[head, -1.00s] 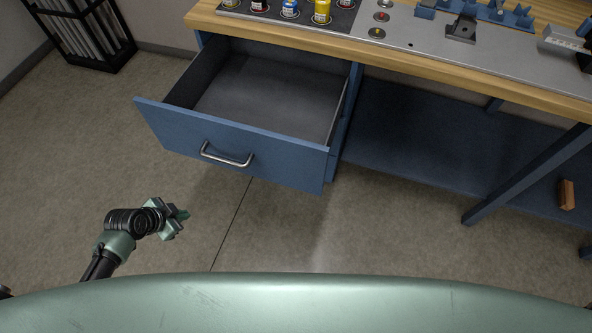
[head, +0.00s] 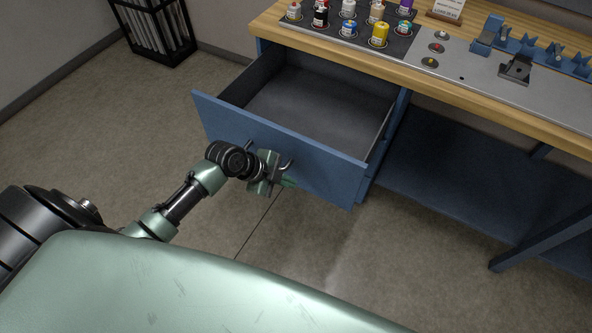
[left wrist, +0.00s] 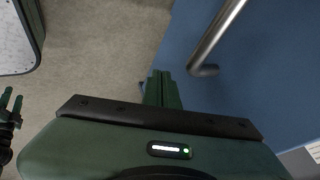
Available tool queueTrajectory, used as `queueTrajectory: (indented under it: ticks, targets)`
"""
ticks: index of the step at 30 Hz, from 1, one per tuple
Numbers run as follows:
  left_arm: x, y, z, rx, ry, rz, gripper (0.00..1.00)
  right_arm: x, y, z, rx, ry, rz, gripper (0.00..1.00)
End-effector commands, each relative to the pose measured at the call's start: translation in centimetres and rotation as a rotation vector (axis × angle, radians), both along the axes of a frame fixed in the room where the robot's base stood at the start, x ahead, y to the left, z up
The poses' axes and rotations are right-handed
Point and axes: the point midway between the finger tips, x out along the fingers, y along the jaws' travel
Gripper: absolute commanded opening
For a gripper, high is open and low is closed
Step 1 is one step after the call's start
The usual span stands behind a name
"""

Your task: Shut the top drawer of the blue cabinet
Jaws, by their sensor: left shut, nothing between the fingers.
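The blue cabinet's top drawer (head: 320,112) is pulled well out and looks empty inside. Its blue front panel (head: 325,170) bears a metal bar handle (head: 289,165), partly hidden by my left gripper (head: 284,181) in the head view. That gripper is shut and empty, in front of the panel by the handle. In the left wrist view the shut fingers (left wrist: 162,88) point toward the blue panel (left wrist: 270,85), just left of and below the handle (left wrist: 218,38). Contact with the panel cannot be made out. My right gripper (left wrist: 11,104) shows at the left edge there, fingers apart.
A wooden worktop (head: 450,90) with several small paint bottles on a dark mat (head: 335,38) lies above the drawer. A blue lower shelf (head: 440,150) and a table leg (head: 540,240) stand right. A black rack (head: 155,35) stands back left. The floor left of the drawer is clear.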

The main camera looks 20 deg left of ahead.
Motion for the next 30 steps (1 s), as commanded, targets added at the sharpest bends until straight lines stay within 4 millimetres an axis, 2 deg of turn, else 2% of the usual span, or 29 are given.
queueTrajectory:
  ticks: [3,8,23,26,30]
  targets:
    - [2.0,-0.3,0.0,-0.002,-0.002,0.002,0.0,-0.5,-0.2,0.4,-0.003,0.008,0.001,0.47]
    - [3.6,-0.4,-0.1,-0.001,-0.001,0.002,0.0,-0.8,-0.4,0.6,-0.006,0.011,0.002,0.47]
    - [4.2,-0.4,-0.2,0.002,-0.001,0.0,0.0,-0.7,-0.4,0.6,-0.006,0.011,0.002,0.47]
    - [4.6,-0.4,-0.3,0.002,-0.002,0.0,0.0,-0.7,-0.4,0.2,-0.006,0.011,0.002,0.47]
    - [6.2,-0.5,-0.5,0.002,-0.003,0.0,0.0,-0.7,-0.4,-0.8,-0.005,0.01,0.002,0.47]
